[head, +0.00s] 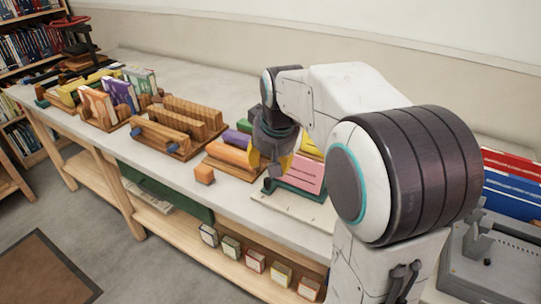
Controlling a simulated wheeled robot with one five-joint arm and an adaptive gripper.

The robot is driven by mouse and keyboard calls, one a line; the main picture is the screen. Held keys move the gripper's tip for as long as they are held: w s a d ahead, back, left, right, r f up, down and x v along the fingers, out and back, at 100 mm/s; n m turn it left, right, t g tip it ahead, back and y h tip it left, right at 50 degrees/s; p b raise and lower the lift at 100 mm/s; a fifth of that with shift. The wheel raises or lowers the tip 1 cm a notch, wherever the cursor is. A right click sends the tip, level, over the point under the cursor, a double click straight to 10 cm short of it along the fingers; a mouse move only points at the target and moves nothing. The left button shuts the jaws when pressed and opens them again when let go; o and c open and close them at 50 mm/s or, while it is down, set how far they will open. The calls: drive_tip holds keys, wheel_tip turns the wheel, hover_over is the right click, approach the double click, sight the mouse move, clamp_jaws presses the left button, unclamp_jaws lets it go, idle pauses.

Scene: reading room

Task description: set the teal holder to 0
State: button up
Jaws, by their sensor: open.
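A teal holder (293,191) stands on the white table right of the middle, with a pink card or block (306,173) on it. My arm hides part of its right side, and I cannot read any number on it. My gripper (270,164) hangs fingers down just left of the pink piece, over or beside the holder's left end. It is open, and nothing shows between its fingers. I cannot tell whether it touches the holder.
Book stands (101,108) are farther left. Small boxes (255,262) sit on the lower shelf. A grey device (490,262) is at right.

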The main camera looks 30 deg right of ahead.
drive_tip(key=shift+v, duration=0.9)
